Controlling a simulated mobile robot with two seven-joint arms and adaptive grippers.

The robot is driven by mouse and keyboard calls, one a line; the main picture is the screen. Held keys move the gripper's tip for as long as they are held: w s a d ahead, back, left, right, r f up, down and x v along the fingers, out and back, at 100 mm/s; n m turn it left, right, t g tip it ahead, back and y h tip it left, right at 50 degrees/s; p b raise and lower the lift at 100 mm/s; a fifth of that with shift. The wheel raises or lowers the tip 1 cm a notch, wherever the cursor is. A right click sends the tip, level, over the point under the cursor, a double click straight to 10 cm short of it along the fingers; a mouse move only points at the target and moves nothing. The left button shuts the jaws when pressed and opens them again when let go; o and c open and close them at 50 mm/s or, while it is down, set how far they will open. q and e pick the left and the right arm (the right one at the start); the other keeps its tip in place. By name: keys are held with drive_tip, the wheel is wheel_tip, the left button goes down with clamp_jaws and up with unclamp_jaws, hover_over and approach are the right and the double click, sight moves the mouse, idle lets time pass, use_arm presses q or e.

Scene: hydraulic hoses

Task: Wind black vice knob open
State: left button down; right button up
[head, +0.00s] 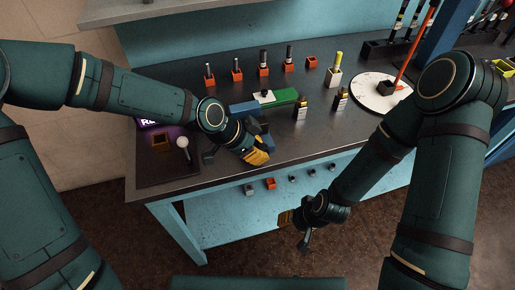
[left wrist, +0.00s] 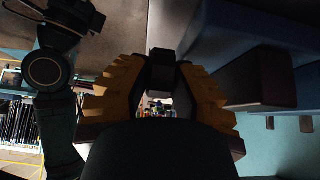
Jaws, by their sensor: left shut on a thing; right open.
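The blue vice (head: 244,107) stands at the front edge of the dark workbench, partly hidden by my left arm. A green piece (head: 283,96) lies beside its top. My left gripper (head: 258,154) is at the front of the vice, by the bench edge. In the left wrist view, its yellow fingers are shut on the black vice knob (left wrist: 162,73), which sits between the fingertips. The knob is hidden in the head view. My right gripper (head: 287,217) is open and empty, low in front of the bench, away from the vice.
Several small holders with upright parts, such as a red one (head: 237,75), stand along the back of the workbench (head: 330,135). A round white dial (head: 378,92) is at right. A dark tray (head: 166,168) lies left of the vice. Floor in front is clear.

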use_arm(q)
drive_tip(key=c, duration=0.8)
unclamp_jaws()
drive_tip(key=v, duration=1.2)
drive_tip(key=shift+o, duration=0.2)
